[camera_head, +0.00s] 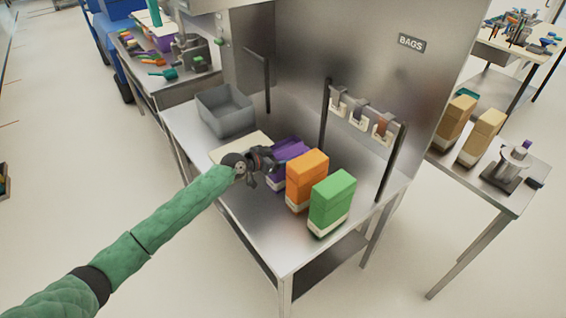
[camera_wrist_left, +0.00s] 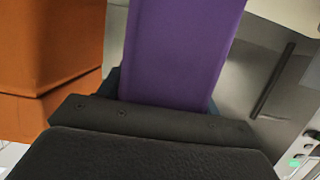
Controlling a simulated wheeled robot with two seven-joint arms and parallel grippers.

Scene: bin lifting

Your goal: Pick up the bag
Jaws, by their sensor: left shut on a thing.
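My left gripper (camera_head: 268,163) reaches in over the metal table from the left and is shut on the purple bag (camera_head: 290,152). The purple bag stands just left of an orange bag (camera_head: 307,180), and my gripper hides part of it. In the left wrist view the purple bag (camera_wrist_left: 180,50) rises from between the dark jaws of the gripper (camera_wrist_left: 165,105). The orange bag (camera_wrist_left: 45,60) fills the left side of that view. A green bag (camera_head: 331,203) stands to the right of the orange one. My right gripper is not in view.
A grey bin (camera_head: 225,110) stands at the table's far left. A pale flat board (camera_head: 238,147) lies by my gripper. A rack with hooks (camera_head: 362,122) stands behind the bags. Tan bags (camera_head: 482,138) stand on another table at right. The metal table's front corner (camera_head: 285,255) is bare.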

